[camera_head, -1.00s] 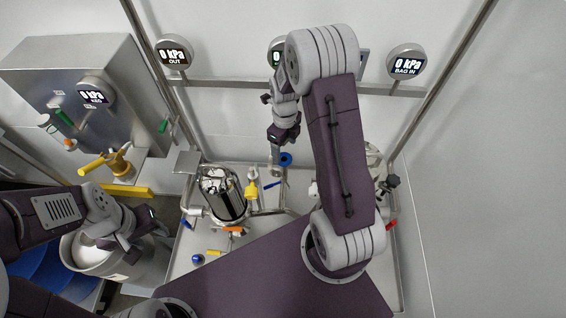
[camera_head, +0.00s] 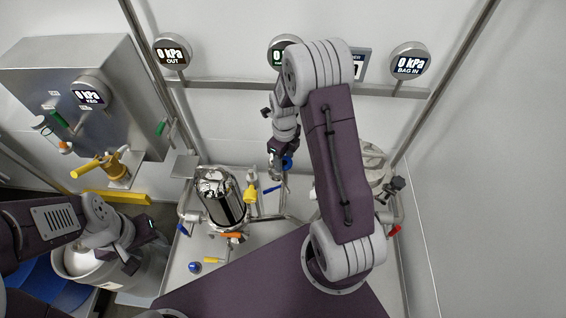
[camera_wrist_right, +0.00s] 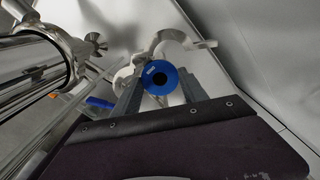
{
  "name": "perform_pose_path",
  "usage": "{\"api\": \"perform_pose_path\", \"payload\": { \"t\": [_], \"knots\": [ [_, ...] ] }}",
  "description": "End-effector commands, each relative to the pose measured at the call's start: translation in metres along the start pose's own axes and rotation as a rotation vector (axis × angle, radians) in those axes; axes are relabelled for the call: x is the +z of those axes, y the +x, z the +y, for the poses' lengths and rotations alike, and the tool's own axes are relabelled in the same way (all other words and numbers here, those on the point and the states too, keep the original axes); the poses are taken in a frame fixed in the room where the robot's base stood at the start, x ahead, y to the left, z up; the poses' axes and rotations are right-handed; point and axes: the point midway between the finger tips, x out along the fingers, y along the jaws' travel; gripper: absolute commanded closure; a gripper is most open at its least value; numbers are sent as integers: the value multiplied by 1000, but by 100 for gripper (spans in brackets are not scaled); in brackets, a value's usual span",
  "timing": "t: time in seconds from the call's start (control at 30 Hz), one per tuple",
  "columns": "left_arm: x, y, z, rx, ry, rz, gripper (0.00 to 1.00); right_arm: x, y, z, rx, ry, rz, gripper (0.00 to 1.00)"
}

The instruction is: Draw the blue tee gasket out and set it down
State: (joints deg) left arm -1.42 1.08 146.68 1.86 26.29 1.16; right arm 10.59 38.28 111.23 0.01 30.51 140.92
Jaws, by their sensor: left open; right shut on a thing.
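The blue tee gasket (camera_head: 287,163) is a round blue ring with a dark central hole, at the upper middle of the head view. In the right wrist view the ring (camera_wrist_right: 172,76) faces the camera between the two grey fingers. My right gripper (camera_head: 277,168) is shut on it; the ring overlaps a pale metal pipe fitting (camera_wrist_right: 168,38) behind it. I cannot tell whether the ring still touches that fitting. My left gripper (camera_head: 145,256) is open at the lower left, beside a steel keg (camera_head: 85,262), its fingers partly hard to make out.
Gauges line the back rail.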

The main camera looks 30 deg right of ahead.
Motion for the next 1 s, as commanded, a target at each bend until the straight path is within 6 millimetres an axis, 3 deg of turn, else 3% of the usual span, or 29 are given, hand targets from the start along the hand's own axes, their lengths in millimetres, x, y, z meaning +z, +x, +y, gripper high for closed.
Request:
{"api": "perform_pose_path", "payload": {
  "t": [0.73, 1.0],
  "knots": [
    [-2, -14, 0, 0, 0, 0, 52, 0, -14, 0, 0, 0, 0, 98],
    [-4, -39, 1, 0, 0, 0, 52, 0, -39, 0, 0, 0, 0, 98]
  ]
}}
